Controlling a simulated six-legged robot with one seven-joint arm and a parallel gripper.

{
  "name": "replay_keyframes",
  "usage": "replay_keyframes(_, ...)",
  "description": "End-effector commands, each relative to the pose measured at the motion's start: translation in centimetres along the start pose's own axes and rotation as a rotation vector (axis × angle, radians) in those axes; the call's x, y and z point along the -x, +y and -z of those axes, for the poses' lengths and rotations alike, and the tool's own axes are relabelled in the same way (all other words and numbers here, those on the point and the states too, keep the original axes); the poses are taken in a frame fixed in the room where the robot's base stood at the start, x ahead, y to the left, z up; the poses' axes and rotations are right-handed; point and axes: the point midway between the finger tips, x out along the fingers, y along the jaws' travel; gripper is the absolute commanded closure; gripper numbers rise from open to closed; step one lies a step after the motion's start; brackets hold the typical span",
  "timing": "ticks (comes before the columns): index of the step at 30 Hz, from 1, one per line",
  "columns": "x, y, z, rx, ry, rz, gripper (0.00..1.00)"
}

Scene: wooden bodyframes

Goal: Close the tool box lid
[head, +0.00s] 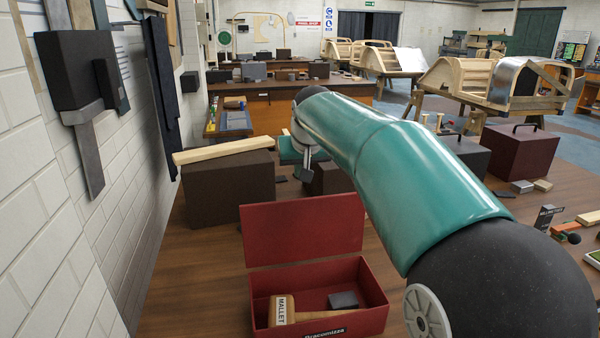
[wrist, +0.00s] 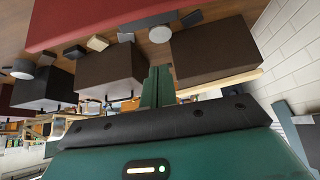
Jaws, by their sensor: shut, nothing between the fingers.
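The red tool box (head: 320,320) sits open on the wooden bench in the head view. Its lid (head: 305,230) stands up at the back, tilted slightly away. Inside lie a mallet (head: 303,314) with a pale labelled head and a small dark block (head: 343,300). My gripper (head: 304,172) is beyond and above the lid's top edge, apart from it, partly hidden by my teal arm. In the wrist view my teal fingers (wrist: 157,72) are together and empty. A red surface, probably the lid (wrist: 110,20), crosses the top of that view.
A dark brown box (head: 228,188) with a pale wooden strip on top stands behind the tool box, left of my gripper. A maroon case (head: 522,152) and a dark case (head: 468,155) stand at right. A white brick wall (head: 60,225) borders the bench on the left.

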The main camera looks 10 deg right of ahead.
Motion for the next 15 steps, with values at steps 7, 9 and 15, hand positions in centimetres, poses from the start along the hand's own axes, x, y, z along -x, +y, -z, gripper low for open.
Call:
replay_keyframes(7,-4.8,0.0,-0.2,0.0,-0.005,0.0,1.0)
replay_keyframes(9,-5.9,0.0,-0.2,0.0,-0.005,0.001,1.0)
replay_keyframes(15,-8.0,0.0,-0.3,0.0,0.0,0.001,1.0)
